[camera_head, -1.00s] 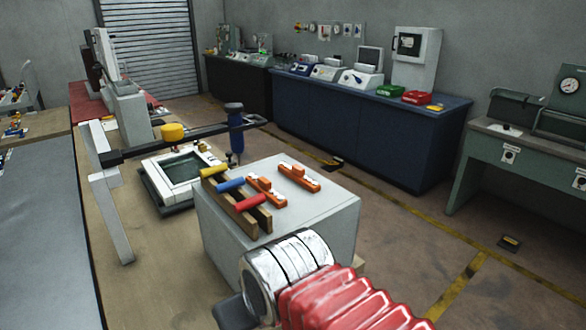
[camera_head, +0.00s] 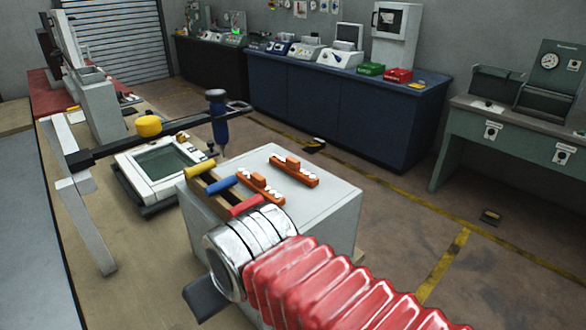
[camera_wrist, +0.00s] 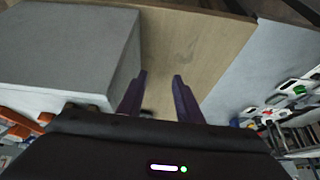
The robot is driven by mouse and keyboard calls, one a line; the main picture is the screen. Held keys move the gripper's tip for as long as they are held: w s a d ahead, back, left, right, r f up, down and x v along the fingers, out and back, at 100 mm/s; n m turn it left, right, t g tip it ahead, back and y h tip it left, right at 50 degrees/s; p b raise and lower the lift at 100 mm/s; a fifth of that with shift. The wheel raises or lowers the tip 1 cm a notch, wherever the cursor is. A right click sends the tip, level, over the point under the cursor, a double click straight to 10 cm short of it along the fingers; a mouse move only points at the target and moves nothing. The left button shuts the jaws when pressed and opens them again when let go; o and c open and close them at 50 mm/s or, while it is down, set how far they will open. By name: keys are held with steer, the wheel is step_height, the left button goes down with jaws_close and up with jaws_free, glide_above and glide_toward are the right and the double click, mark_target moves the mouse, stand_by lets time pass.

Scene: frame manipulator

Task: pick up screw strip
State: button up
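Two orange screw strips with white screws lie on the grey box, a far one (camera_head: 293,171) and a nearer one (camera_head: 261,187), in the head view. Orange pieces (camera_wrist: 18,122) also show at the lower left edge of the wrist view, upside down and partly hidden. My gripper (camera_wrist: 160,75) has its two dark fingers apart, with nothing between them. It points past the side of the grey box (camera_wrist: 65,50) toward the wooden surface.
A wooden rack with yellow, blue and red handles (camera_head: 222,187) stands beside the strips. A white frame (camera_head: 160,165) lies on the wooden table to the left. A blue screwdriver tool (camera_head: 219,122) hangs from a dark arm behind it. The right part of the box top is bare.

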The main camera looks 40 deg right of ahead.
steer(key=shift+o, duration=1.2)
steer(key=shift+w+r, duration=0.15)
steer(key=w+r+m+t+y, duration=0.3)
steer(key=w+r+m+y, duration=0.1)
steer(key=w+r+m, duration=0.9)
steer(key=w+d+r+m+t, duration=0.1)
steer(key=d+m, duration=0.3)
steer(key=w+d+r+m+t, duration=0.1)
steer(key=w+d+r+m, duration=0.1)
steer(key=d+m, duration=0.2)
steer(key=w+d+r+m+t, duration=0.1)
steer(key=w+d+r+m, duration=0.1)
steer(key=d+m, duration=0.1)
steer(key=shift+d+r+m+t, duration=0.1)
steer(key=shift+d+m+t, duration=0.3)
steer(key=shift+d, duration=0.4)
steer(key=s+d+f+m+h, duration=0.1)
steer(key=s+d+f+m, duration=0.1)
steer(key=d, duration=0.4)
steer(key=s+d+f+m+h, duration=0.1)
steer(key=s+d+f+m, duration=0.2)
steer(key=s+d+m, duration=0.2)
steer(key=s+d+f+m+t+h, duration=0.1)
steer(key=s+d+f+m, duration=0.2)
steer(key=s+d, duration=0.3)
steer(key=shift+s+d+m+h, duration=0.15)
steer(key=shift+d+m+h, duration=0.2)
steer(key=shift+d, duration=0.55)
